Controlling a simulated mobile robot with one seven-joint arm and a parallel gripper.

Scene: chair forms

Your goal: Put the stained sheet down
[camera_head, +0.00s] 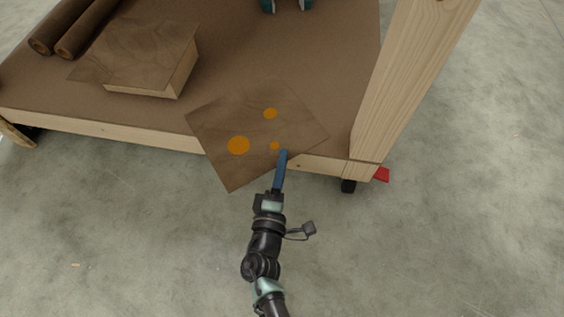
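The stained sheet (225,115) is a thin brown wood-grain square with several orange spots. It lies at an angle over the front edge of a brown-topped wooden platform, and its near corner sticks out past that edge. My gripper (283,153) reaches up from below, and its blue finger part overlaps the sheet's near right edge. I cannot tell whether the sheet rests on the platform or is held just above it. The view from above hides whether the fingers are closed on the sheet.
The platform (290,50) bears a block with thin brown sheets (140,50) at left and two dark brown rolls (75,35) behind it. A thick wooden post (410,75) rises at right. The concrete floor in front is clear.

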